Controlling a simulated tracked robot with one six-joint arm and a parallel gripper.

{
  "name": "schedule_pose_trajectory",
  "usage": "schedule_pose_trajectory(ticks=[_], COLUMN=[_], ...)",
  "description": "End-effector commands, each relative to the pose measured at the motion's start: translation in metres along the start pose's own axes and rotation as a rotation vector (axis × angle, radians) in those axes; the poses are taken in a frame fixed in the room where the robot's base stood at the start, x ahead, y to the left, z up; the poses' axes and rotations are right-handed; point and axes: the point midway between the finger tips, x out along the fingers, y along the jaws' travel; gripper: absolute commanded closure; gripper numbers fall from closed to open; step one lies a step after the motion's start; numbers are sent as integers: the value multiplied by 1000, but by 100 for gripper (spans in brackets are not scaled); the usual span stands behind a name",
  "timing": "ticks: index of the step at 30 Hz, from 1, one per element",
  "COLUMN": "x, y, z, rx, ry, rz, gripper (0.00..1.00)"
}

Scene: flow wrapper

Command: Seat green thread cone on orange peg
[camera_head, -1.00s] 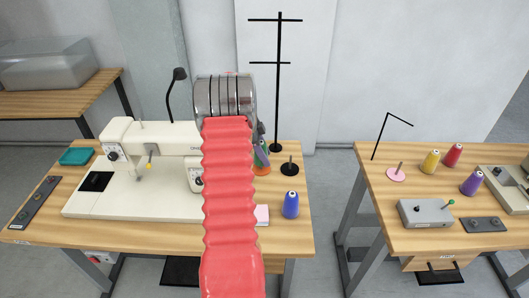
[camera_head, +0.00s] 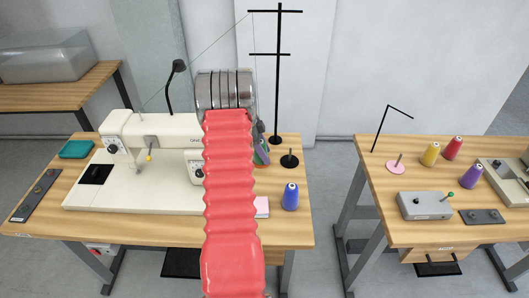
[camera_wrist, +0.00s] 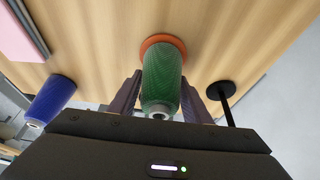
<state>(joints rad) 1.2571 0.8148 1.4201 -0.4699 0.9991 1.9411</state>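The green thread cone (camera_wrist: 161,78) stands on an orange round base (camera_wrist: 150,42) in the wrist view. Its narrow end points toward the camera, and the peg inside it is hidden. My gripper (camera_wrist: 161,76) has one finger on each side of the cone, and narrow gaps seem to show between fingers and cone. In the head view my arm hides most of this spot; only a bit of green cone (camera_head: 261,157) and a grey finger show beside the arm.
A blue cone (camera_head: 290,197) stands right of my arm, and a black peg base (camera_head: 289,161) is close behind it. A sewing machine (camera_head: 135,170) fills the left of the table. A tall black thread stand (camera_head: 279,80) rises behind. A second table (camera_head: 440,230) holds other cones.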

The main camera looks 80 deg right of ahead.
Motion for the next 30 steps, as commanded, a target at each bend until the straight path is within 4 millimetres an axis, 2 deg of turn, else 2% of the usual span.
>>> schedule_pose_trajectory(ticks=[8,19,23,30], x=[0,-5,-17,-53], y=[0,-1,-1,-1], z=[1,-1,-6,-21], rx=[-1,-1,1,0], ry=[0,0,0,0], rz=[-1,-1,-2,-3], gripper=[37,37,37,37])
